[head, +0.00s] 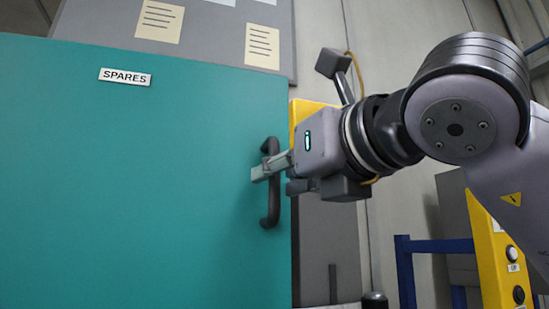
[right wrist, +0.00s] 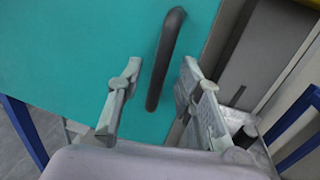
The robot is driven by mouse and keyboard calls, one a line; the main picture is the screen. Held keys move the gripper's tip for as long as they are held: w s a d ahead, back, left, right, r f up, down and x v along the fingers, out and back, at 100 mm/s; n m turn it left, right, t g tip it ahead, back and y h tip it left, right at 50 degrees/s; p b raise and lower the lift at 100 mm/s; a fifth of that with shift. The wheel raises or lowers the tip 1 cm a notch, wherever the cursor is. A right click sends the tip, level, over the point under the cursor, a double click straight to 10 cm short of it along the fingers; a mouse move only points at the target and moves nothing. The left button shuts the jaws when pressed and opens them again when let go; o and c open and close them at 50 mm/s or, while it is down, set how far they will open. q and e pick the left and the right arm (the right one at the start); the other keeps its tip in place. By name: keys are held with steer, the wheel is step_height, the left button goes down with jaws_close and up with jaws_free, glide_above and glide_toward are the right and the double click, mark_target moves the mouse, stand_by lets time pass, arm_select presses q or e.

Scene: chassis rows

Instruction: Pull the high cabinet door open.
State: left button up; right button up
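The teal cabinet door (head: 150,190) fills the left of the head view and carries a SPARES label (head: 125,77). No opening shows along its right edge. Its dark, upright bar handle (head: 271,211) sits near that edge. My right gripper (head: 272,178) is at the handle, one finger crossing in front of it in the head view. In the right wrist view, the handle (right wrist: 166,50) lies between the two spread fingers of the gripper (right wrist: 161,72), with a gap on each side. My left gripper is not in view.
A grey board (head: 205,40) with paper notes is behind the door's top. Blue rails (head: 405,270) and a yellow post with buttons (head: 490,250) stand at the right. A dark grey panel (head: 332,240) is right of the door's edge.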

steer(key=shift+p+x, duration=0.3)
steer(key=shift+x, duration=0.85)
steer(key=shift+c, duration=0.6)
jaws_close()
